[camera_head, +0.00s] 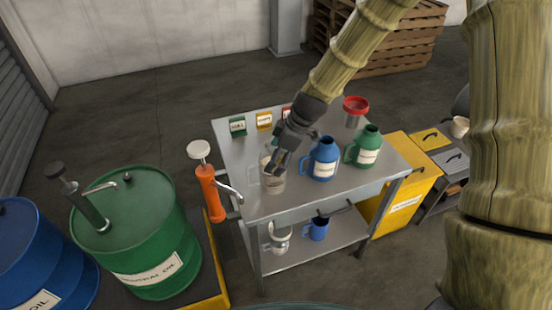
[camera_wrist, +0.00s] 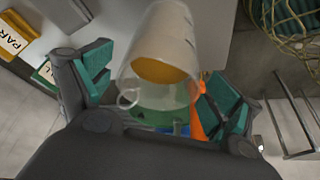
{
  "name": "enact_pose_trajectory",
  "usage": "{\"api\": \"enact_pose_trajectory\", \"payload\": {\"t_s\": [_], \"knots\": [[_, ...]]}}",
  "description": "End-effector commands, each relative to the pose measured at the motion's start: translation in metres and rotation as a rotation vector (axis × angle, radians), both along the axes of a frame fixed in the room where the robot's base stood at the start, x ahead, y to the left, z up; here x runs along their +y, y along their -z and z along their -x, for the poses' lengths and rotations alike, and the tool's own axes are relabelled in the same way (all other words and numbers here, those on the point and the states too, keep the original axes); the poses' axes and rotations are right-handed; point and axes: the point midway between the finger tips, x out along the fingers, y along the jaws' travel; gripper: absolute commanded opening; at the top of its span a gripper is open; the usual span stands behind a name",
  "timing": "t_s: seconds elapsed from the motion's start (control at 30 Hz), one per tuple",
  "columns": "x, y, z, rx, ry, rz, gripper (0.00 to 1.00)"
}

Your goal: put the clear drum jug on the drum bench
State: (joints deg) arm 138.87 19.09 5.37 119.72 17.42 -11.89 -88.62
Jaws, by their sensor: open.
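The clear jug (camera_head: 273,184) is upright on the top of the metal bench (camera_head: 345,191), near its front left edge. Its handle points left, and it has a pale label. My gripper (camera_head: 277,165) is at the jug from above and hides part of its top. In the wrist view the clear jug (camera_wrist: 190,30) lies between my two spread fingers (camera_wrist: 160,95), with an orange-yellow area showing in it. The fingers are open, with gaps visible beside the jug. I cannot tell whether either finger touches it.
A blue jug (camera_head: 322,160) and a green jug (camera_head: 366,148) stand close to the right. A red funnel (camera_head: 355,108) is behind them. An orange hand pump (camera_head: 209,190) is at the left edge, beside a green drum (camera_head: 140,235).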

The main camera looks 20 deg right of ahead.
Motion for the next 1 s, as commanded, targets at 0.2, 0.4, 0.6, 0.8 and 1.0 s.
{"api": "enact_pose_trajectory", "payload": {"t_s": [0.2, 0.4, 0.6, 0.8, 1.0], "knots": [[-0.009, -0.023, 0.004, -0.003, 0.0, 0.001, 0.91], [-0.017, -0.046, 0.009, -0.002, -0.001, 0.0, 0.91], [-0.026, -0.069, 0.013, -0.002, 0.0, 0.0, 0.91], [-0.033, -0.089, 0.017, -0.002, -0.001, 0.0, 0.91], [-0.037, -0.101, 0.019, -0.001, 0.001, -0.001, 0.91]]}}
